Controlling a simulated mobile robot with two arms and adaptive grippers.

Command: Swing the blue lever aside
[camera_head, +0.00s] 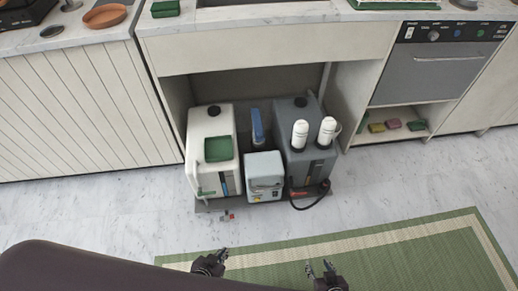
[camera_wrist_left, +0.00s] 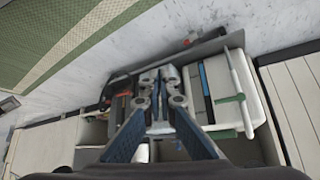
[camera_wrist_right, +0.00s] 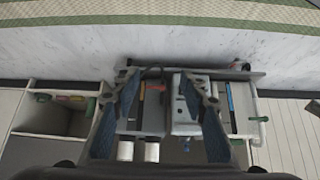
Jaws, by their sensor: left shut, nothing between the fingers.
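An upright blue piece (camera_head: 257,126), which looks like the blue lever, stands behind the small light-grey box (camera_head: 264,170) inside the open cabinet bay. It is between the white tank (camera_head: 206,170) and the dark grey tank (camera_head: 298,165). What it is fixed to is hidden by the box. A blue strip (camera_head: 224,184) also shows on the white tank's front. My left gripper (camera_head: 223,256) is shut and empty, in front of the tanks and well apart from them. My right gripper (camera_head: 320,268) is open and empty, to its right.
Two white cylinders (camera_head: 300,134) stand on the dark grey tank, and a black hose (camera_head: 312,203) loops at its front. A green piece (camera_head: 218,149) lies on the white tank. Cabinet walls close in both sides of the bay. The floor (camera_head: 120,215) in front is mostly clear.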

